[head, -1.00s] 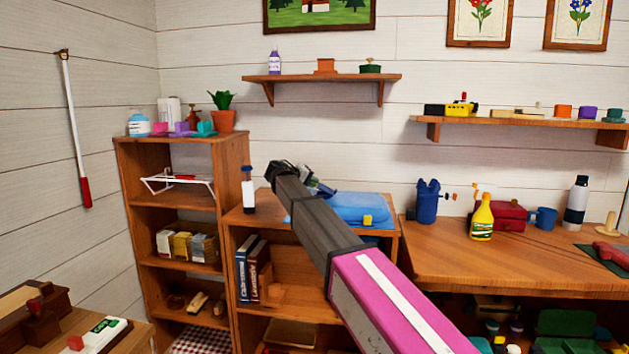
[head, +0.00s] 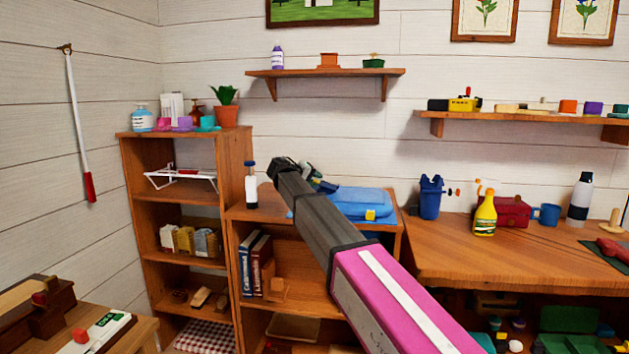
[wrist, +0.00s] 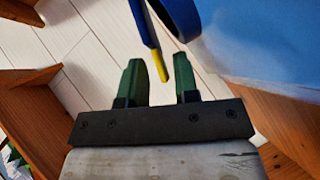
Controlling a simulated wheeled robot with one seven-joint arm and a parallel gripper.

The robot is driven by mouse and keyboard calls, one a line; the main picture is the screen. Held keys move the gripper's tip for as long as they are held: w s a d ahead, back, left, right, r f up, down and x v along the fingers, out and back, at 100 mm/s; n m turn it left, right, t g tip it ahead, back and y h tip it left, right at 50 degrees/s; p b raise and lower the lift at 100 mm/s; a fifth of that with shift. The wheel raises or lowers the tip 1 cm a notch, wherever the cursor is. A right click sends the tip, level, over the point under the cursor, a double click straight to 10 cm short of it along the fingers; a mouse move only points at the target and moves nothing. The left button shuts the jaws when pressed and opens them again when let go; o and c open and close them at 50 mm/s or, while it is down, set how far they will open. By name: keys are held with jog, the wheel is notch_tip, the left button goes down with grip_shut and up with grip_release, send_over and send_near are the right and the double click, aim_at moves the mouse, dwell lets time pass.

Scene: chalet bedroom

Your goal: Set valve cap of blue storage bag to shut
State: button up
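The blue storage bag (head: 352,203) lies on top of the low middle bookcase, with a small yellow piece at its front. My arm hides its left part. In the wrist view, the bag's light blue surface (wrist: 262,45) fills the upper right. A dark blue ring (wrist: 183,14), apparently part of the valve, shows beside it. A thin blue strip with a yellow end (wrist: 156,62), perhaps the cap, hangs by the ring. My gripper (wrist: 158,77) is open, its two green fingers apart. The yellow end lies between the fingertips in the picture; I cannot tell whether they touch it.
A white bottle with a dark cap (head: 251,186) stands left of my gripper on the bookcase. A taller shelf (head: 137,160) is farther left. A desk (head: 500,252) with a blue container (head: 430,199) and yellow bottle (head: 485,214) is at right.

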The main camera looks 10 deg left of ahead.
jog(key=shift+a, duration=0.1)
jog(key=v, duration=1)
jog(key=shift+s+a, duration=0.2)
jog(key=shift+s, duration=0.1)
jog(key=shift+r, duration=0.1)
